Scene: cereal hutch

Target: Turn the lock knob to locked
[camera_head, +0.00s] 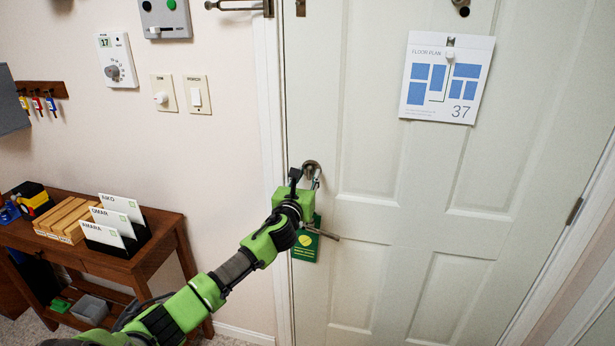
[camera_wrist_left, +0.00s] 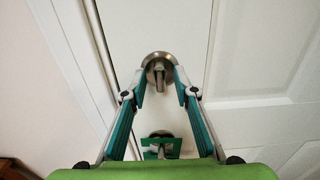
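The lock knob (camera_head: 311,166) is a round metal plate with a small thumb-turn on the white door, above the lever handle (camera_head: 324,235). In the left wrist view the lock knob (camera_wrist_left: 158,64) is near the middle, and its thumb-turn looks about upright. My left gripper (camera_head: 305,178) is at the lock knob. Its fingers (camera_wrist_left: 160,87) are open, one on each side of the thumb-turn, with a visible gap to it on both sides. In the head view the gripper partly hides the knob. My right gripper is not in view.
A green hanger (camera_head: 304,246) hangs at the lever handle, below my gripper. The door (camera_head: 390,250) is closed and carries a floor plan (camera_head: 447,78). A wooden side table (camera_head: 165,232) with card holders stands at the left. Switches (camera_head: 196,94) are on the wall.

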